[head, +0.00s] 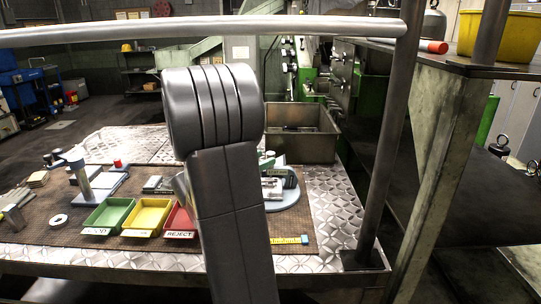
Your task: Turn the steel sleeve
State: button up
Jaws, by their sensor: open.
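I cannot make out the steel sleeve for certain in the head view. My own grey arm link stands upright in the middle and hides part of the workbench. My gripper does not show. A pale round plate (289,195) with small metal blocks on it is partly hidden behind my arm. A small white ring (58,220) lies flat on the brown mat (50,238) at the left.
A green tray (108,216), a yellow tray (147,216) and a red tray (179,221) marked REJECT line the mat's front. A stand (83,180) rises at left. A metal bin (310,147) stands behind. A steel rail (190,29) and post (388,140) cross close by.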

aim_at(267, 157)
jog(key=shift+x, duration=2)
jog(key=c, duration=0.9)
